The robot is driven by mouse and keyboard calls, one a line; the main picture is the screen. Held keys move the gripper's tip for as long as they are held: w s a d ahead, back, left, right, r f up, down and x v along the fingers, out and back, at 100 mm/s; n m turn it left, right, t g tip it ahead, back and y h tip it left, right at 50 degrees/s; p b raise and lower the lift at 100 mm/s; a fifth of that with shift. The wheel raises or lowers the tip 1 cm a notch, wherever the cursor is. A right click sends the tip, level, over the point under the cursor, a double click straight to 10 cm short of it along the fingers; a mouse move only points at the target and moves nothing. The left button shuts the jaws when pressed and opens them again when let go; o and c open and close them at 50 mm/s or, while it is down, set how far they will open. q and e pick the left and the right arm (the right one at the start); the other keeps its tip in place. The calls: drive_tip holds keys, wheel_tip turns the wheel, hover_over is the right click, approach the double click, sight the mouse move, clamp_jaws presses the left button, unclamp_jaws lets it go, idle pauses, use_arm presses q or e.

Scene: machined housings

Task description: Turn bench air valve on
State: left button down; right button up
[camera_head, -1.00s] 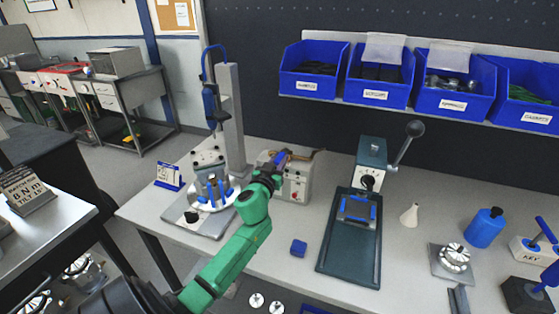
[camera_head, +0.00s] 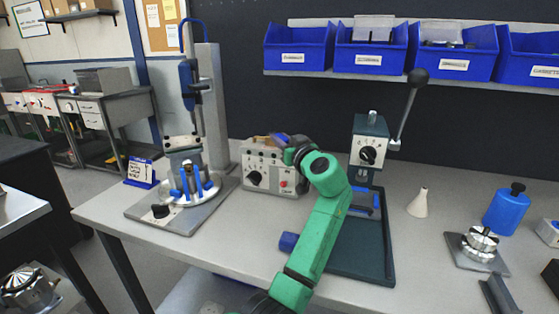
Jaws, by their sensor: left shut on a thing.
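My left arm, green, reaches up from the bottom centre to a beige control box (camera_head: 262,180) with a black dial (camera_head: 255,178) and a red button (camera_head: 284,184). My left gripper (camera_head: 286,143) is at the top right of this box. It is shut on a small blue handle (camera_head: 279,138) there, of which only a little shows. My wrist hides most of the handle and the box's upper right corner. I cannot make out a label naming the air valve. My right gripper is not in view.
A press stand (camera_head: 213,100) with a round fixture stands left of the box. A lever press (camera_head: 370,145) with a dark tray (camera_head: 374,262) stands right, partly behind my arm. A white funnel (camera_head: 419,203) and blue bottle (camera_head: 505,210) stand farther right. Blue bins (camera_head: 371,62) hang above.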

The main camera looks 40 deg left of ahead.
use_arm(q)
drive_tip(key=shift+w+d+f+n+g+y+b, duration=0.15)
drive_tip(key=shift+w+n+g+y+b, duration=0.1)
drive_tip(key=shift+n+g+y+b, duration=0.35)
drive_tip(key=shift+w+d+r+n+g+y+b, duration=0.1)
drive_tip(key=shift+w+n+g+b, duration=0.25)
drive_tip(key=shift+g, duration=0.45)
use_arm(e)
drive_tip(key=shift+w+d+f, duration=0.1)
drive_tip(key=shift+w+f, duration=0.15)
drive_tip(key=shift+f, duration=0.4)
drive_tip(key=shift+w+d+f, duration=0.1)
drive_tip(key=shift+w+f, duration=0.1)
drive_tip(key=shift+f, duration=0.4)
use_arm(q)
drive_tip(key=shift+s, duration=0.1)
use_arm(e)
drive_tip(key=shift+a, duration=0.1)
use_arm(q)
drive_tip(key=c, duration=0.7)
unclamp_jaws()
drive_tip(key=shift+c, duration=0.2)
drive_tip(key=b+v, duration=0.2)
drive_tip(key=v, duration=1.2)
drive_tip(key=shift+d, duration=0.3)
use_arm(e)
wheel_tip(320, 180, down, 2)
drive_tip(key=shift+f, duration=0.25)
